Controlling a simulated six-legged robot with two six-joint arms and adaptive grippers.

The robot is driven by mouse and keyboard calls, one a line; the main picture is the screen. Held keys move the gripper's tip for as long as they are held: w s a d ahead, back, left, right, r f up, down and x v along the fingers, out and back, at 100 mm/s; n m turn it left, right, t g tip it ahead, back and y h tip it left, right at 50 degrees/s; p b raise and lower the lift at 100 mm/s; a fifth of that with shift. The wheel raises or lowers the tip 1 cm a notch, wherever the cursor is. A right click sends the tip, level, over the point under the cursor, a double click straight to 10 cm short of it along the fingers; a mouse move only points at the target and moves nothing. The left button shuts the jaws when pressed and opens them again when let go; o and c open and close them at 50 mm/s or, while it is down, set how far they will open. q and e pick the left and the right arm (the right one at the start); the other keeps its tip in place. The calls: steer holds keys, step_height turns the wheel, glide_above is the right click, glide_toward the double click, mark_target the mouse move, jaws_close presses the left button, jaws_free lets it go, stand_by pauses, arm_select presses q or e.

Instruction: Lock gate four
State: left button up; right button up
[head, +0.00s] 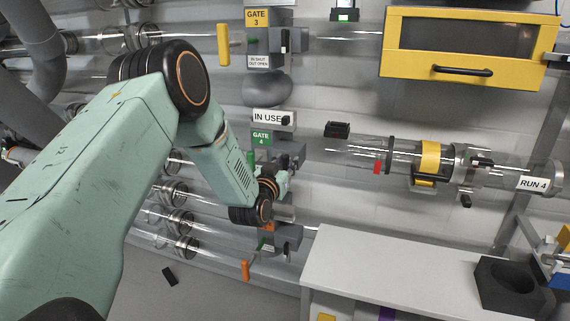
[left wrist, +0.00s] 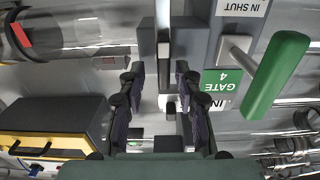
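Gate four is marked by a green label (head: 261,138) in the head view, with its grey housing (head: 291,150) beside it. In the left wrist view, which is upside down, the GATE 4 label (left wrist: 222,82) and the large green handle (left wrist: 276,75) lie right of my fingers. My left gripper (left wrist: 161,68) is open, its two dark fingers apart. A small pale tab (left wrist: 163,49) on the grey housing shows between and just beyond the fingertips; I cannot tell whether they touch it. In the head view my wrist hides the fingertips. My right gripper is not in view.
Gate three (head: 257,17) with a yellow handle (head: 223,45) is above. An IN USE sign (head: 268,118) is over gate four. An orange-handled gate (head: 245,270) is below. Clear tubes run alongside. A white bench (head: 400,270) and yellow-framed box (head: 462,45) are at right.

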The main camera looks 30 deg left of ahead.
arm_select(q)
steer(key=shift+s+a, duration=0.25)
steer(key=shift+a, duration=0.05)
steer(key=c, duration=0.4)
steer(key=shift+w+d+r, duration=0.1)
steer(key=shift+d, duration=0.1)
jaws_close()
steer(key=shift+a, duration=0.1)
